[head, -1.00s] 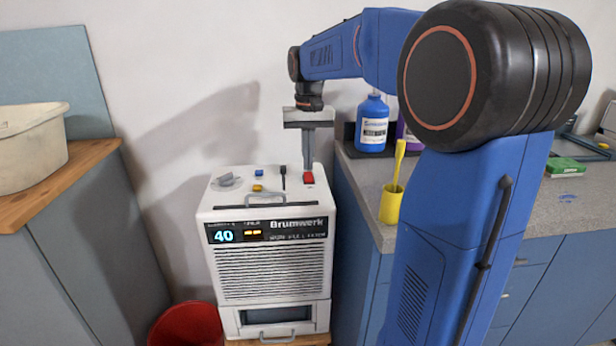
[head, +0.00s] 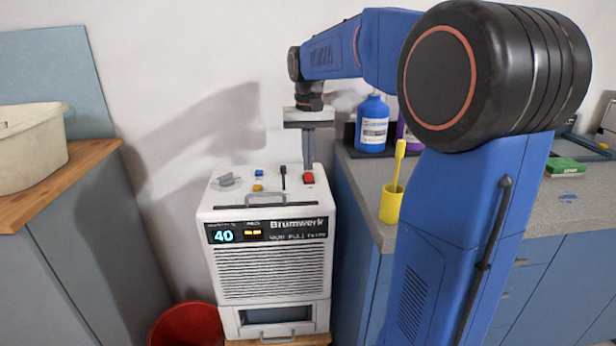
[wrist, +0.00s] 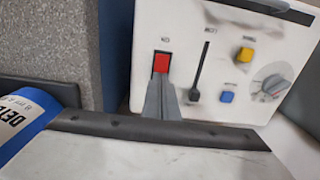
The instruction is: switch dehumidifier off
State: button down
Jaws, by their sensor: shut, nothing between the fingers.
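The white dehumidifier (head: 270,262) stands between the cabinets. Its front display (head: 224,236) glows "40" with orange lights beside it. A red rocker switch (head: 308,179) sits at the right of its top panel. In the wrist view the red switch (wrist: 161,62) shows just past the fingertips. My gripper (head: 309,166) is shut and empty, pointing down at the far edge of the switch. In the wrist view my gripper (wrist: 161,80) covers the switch's near edge. I cannot tell whether it touches the switch.
A black slider (wrist: 203,70), yellow button (wrist: 244,54), blue button (wrist: 227,97) and grey dial (wrist: 272,86) share the panel. A handle (head: 267,198) crosses the front top edge. A yellow cup (head: 391,206) and blue bottle (head: 372,128) stand on the right counter.

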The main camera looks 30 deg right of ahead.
aim_at(308, 174)
jog(key=shift+f, duration=0.75)
dwell(0.7)
jog(key=shift+r, duration=0.1)
notch_tip(308, 174, up, 7)
dwell(1.0)
jog(key=shift+s, duration=0.1)
dwell(0.4)
